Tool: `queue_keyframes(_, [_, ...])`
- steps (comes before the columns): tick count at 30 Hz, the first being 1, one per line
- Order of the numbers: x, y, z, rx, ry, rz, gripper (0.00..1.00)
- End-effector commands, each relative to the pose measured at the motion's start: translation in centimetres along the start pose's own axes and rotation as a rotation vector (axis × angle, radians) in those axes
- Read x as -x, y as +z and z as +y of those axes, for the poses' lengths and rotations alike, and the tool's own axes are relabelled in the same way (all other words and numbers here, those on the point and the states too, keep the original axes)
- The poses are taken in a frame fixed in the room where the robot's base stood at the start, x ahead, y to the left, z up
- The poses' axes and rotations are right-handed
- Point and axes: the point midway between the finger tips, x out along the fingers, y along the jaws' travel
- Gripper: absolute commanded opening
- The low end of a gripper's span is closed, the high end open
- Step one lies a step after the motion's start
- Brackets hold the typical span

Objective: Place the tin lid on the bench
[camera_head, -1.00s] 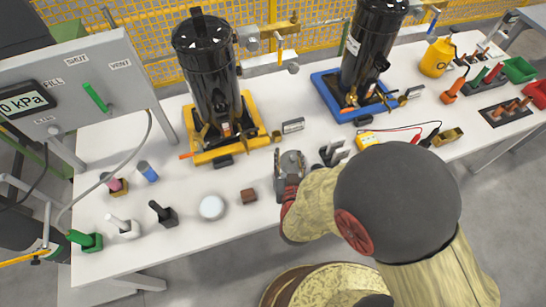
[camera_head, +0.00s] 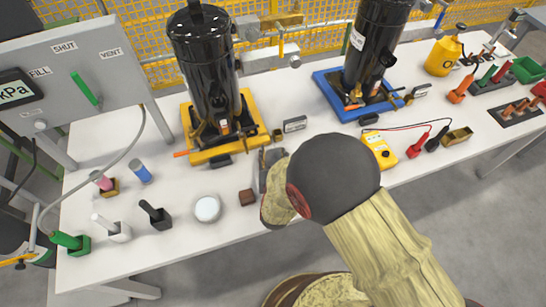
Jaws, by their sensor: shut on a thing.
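A round white tin (camera_head: 207,209) stands near the front of the white bench (camera_head: 180,265), left of my gripper. My gripper (camera_head: 266,172) is over the middle of the bench, in front of the yellow-based black vessel. My arm's dark round joint hides most of it. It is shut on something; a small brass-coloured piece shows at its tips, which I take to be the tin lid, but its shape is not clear. I cannot tell whether it touches the bench.
A small brown block (camera_head: 247,197) lies between the tin and my gripper. A black-handled tool (camera_head: 155,215) stands left of the tin. A yellow meter (camera_head: 379,150) with leads lies to the right. The bench front around the tin has free room.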

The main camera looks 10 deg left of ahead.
Motion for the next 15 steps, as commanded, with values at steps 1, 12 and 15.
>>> queue_keyframes(1, [-0.12,0.16,-0.03,-0.001,0.0,0.002,0.17])
queue_keyframes(12, [-0.2,0.49,-0.01,-0.001,0.0,0.001,0.17])
queue_keyframes(15, [-0.29,0.81,0.01,-0.001,0.0,0.0,0.17])
